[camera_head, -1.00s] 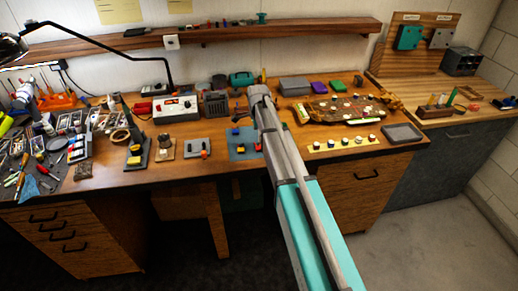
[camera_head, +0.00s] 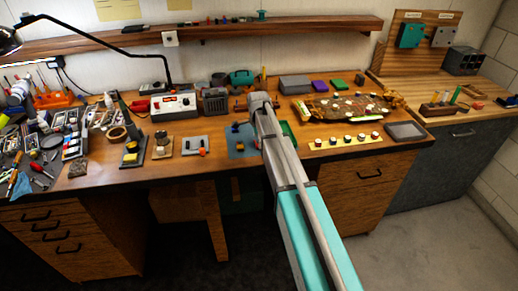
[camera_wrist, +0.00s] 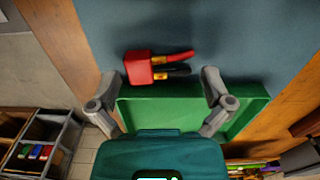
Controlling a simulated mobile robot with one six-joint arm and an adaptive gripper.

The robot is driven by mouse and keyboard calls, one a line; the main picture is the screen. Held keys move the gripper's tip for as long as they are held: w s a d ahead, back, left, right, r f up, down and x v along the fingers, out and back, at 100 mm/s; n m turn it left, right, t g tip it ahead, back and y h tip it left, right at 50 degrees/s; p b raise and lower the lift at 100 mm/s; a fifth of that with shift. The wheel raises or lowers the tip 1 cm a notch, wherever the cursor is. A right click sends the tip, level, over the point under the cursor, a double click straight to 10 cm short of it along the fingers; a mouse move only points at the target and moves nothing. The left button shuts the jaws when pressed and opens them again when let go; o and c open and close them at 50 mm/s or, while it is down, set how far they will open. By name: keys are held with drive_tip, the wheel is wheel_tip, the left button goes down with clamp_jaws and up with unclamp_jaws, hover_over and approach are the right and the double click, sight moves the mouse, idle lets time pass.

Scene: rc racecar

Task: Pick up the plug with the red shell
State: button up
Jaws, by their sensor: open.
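The plug with the red shell (camera_wrist: 139,68) lies on the blue mat (camera_wrist: 220,35) in the wrist view, with short red and black leads pointing right. My gripper (camera_wrist: 160,77) is open, its two fingers apart on either side of the plug, the left finger closer to it. Nothing is held between them. In the head view my arm reaches over the workbench and its end (camera_head: 262,103) is above the right part of the blue mat (camera_head: 235,140). The arm hides the plug there.
A green tray (camera_wrist: 245,108) borders the mat, beneath my fingers. In the head view, a grey tile with an orange part (camera_head: 195,146) stands left of the mat.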

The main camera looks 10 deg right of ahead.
drive_tip(key=shift+f, duration=0.15)
idle(0.5)
drive_tip(key=c, duration=0.7)
drive_tip(key=shift+c, duration=0.2)
